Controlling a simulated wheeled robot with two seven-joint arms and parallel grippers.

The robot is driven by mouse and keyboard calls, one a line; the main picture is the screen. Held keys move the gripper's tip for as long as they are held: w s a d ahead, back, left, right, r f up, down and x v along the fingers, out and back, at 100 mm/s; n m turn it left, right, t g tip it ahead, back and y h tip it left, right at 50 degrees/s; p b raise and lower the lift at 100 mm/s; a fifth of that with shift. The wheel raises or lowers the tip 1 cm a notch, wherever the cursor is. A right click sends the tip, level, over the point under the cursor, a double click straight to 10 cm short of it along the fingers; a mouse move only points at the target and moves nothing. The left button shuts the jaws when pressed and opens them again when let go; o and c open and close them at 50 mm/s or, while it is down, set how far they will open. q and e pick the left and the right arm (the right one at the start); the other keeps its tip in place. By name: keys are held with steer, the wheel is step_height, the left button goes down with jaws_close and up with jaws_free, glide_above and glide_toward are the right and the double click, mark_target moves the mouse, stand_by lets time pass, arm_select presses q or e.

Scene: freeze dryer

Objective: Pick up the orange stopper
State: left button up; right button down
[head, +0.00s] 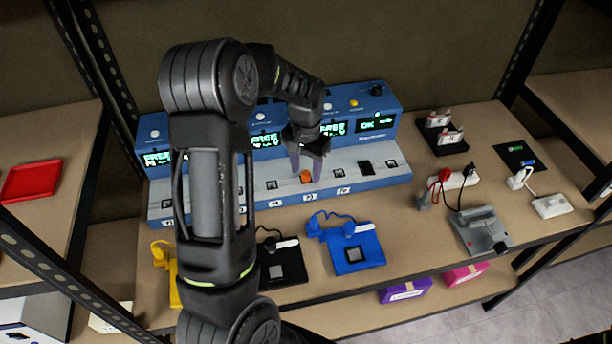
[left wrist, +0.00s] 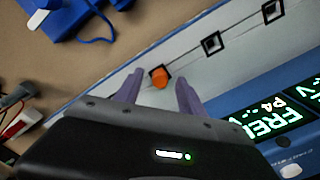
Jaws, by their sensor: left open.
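The orange stopper (head: 306,176) sits on the pale front ledge of the blue freeze dryer (head: 385,178), on one of the square ports. In the left wrist view the orange stopper (left wrist: 159,78) shows just beyond the fingertips, roughly between them. My left gripper (head: 307,168) is open and empty, pointing down at the stopper from above; its two purple fingers (left wrist: 157,95) stand apart on either side of the stopper in the wrist view. I cannot tell whether the fingers touch it. My right gripper is not in view.
Blue (head: 358,255), black (head: 284,266) and yellow devices with cables stand in front of the dryer. A grey device (head: 482,232) and a white power strip (head: 458,181) are at the right. My left arm hides part of the dryer. Dark rack posts flank the table.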

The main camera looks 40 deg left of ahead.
mark_target(305, 173)
arm_select(q)
steer(key=shift+c, duration=0.5)
jaws_close()
step_height(305, 173, up, 10)
steer(key=b, duration=0.1)
steer(key=shift+b, duration=0.3)
steer(key=shift+s+a, duration=0.1)
stand_by(0.7)
